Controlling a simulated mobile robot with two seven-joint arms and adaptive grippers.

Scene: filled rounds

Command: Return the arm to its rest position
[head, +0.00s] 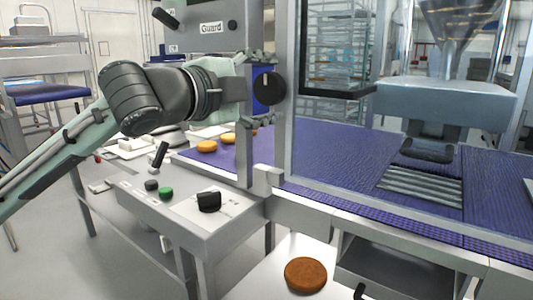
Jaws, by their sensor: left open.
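My left arm (140,98) comes in from the left edge, with a pale green link rising to a dark, ribbed joint. It reaches right to the upright frame of the machine. My left gripper (262,78) is at the end of it, open, in front of the frame beside a round black knob (269,89). Its fingers are small in the view and partly merge with the frame behind; I see nothing held between them. Whether it touches the frame or the knob I cannot tell. My right gripper is not in view.
Below the arm is a control panel (225,228) with a lever, a green button (166,193) and a black switch (209,201). A purple conveyor belt (340,160) carries yellow rounds (207,146) at its left end. A brown round (305,275) lies on a white surface at the front.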

